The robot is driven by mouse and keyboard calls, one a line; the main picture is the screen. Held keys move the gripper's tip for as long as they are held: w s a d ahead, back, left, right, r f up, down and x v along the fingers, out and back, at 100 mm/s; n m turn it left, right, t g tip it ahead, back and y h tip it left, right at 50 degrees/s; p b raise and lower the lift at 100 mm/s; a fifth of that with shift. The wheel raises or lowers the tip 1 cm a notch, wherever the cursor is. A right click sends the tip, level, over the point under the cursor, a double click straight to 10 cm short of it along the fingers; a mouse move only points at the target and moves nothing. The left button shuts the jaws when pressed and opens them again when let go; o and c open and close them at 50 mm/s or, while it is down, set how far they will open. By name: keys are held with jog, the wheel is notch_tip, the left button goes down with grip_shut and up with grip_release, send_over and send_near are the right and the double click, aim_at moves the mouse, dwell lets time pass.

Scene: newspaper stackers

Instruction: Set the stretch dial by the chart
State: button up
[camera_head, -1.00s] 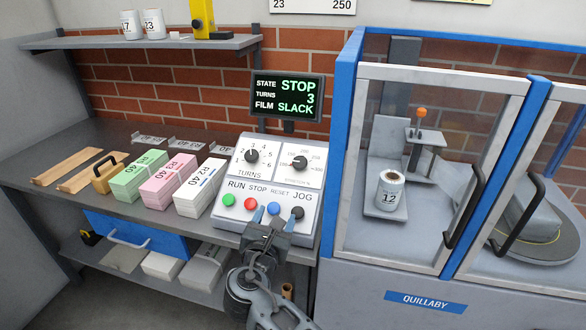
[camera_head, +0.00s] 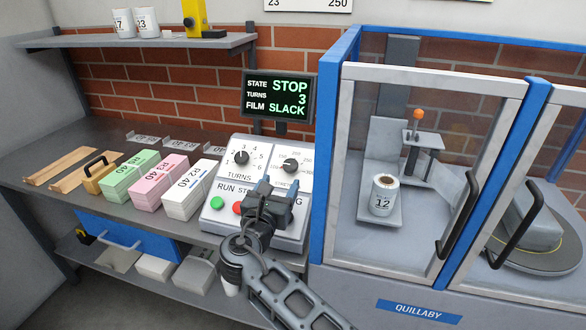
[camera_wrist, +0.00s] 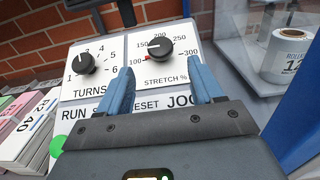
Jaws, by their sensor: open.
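The stretch dial (camera_head: 290,165) is a black knob on the white control panel; it also shows in the wrist view (camera_wrist: 160,47), between and beyond my fingertips. Its scale runs from 100 to 300, with a red mark by the 100 end. The pointer seems to face left, but its exact reading is unclear. My gripper (camera_head: 277,187) is open and empty, just in front of the dial and apart from it; its blue fingers (camera_wrist: 163,80) straddle the dial's line. A white chart (camera_head: 307,4) at the top edge is mostly cut off; only "23" and "250" show.
The turns dial (camera_head: 241,157) sits left of the stretch dial. Green (camera_head: 217,203) and red (camera_head: 240,208) buttons show below; other buttons are hidden by my gripper. The screen (camera_head: 278,97) reads STOP, 3, SLACK. A blue-framed glass enclosure (camera_head: 326,150) stands close on the right.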

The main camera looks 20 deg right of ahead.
aim_at(289, 167)
jog(key=x, duration=0.7)
jog(key=shift+w+d, duration=0.1)
jog(key=shift+c, duration=0.5)
jog(key=c, duration=0.9)
